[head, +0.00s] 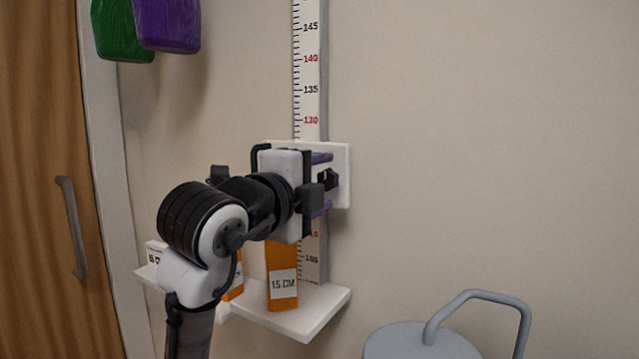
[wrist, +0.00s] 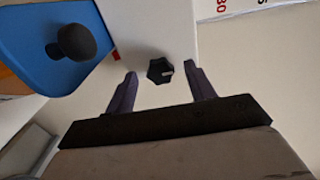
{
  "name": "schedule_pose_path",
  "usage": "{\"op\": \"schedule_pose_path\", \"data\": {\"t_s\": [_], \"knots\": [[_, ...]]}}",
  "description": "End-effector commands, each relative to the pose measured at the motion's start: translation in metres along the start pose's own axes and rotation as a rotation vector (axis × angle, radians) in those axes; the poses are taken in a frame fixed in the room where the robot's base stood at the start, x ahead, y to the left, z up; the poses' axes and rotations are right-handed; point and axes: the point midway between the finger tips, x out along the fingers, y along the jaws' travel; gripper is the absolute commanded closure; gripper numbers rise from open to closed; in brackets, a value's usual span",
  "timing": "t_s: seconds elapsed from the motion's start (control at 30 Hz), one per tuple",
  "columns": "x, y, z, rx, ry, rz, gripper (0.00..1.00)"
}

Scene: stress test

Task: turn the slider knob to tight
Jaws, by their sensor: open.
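The slider is a white block (head: 341,160) on a vertical height ruler (head: 310,80) fixed to the wall. Its small black knob (head: 329,179) sticks out from the block's face. The knob also shows in the wrist view (wrist: 160,71), with a short pale mark on it. My gripper (head: 322,183) is open in front of the slider, one purple finger above the knob and one below. In the wrist view the two fingers of my gripper (wrist: 160,74) stand on either side of the knob, with gaps between. Any tight or loose lettering cannot be read.
A white shelf (head: 325,300) below holds orange blocks, one labelled 15 CM (head: 282,275). A blue plate (wrist: 35,45) with a round black knob (wrist: 72,42) is beside the slider in the wrist view. A grey handled object (head: 425,340) stands lower right.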

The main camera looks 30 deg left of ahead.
Motion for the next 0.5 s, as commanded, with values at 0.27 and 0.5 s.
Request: {"op": "schedule_pose_path", "data": {"t_s": [0.27,0.5], "knots": [[-0.045,0.001,0.001,0.002,-0.004,-0.004,0.46],[-0.099,0.001,0.0,0.002,-0.003,-0.002,0.46]]}}
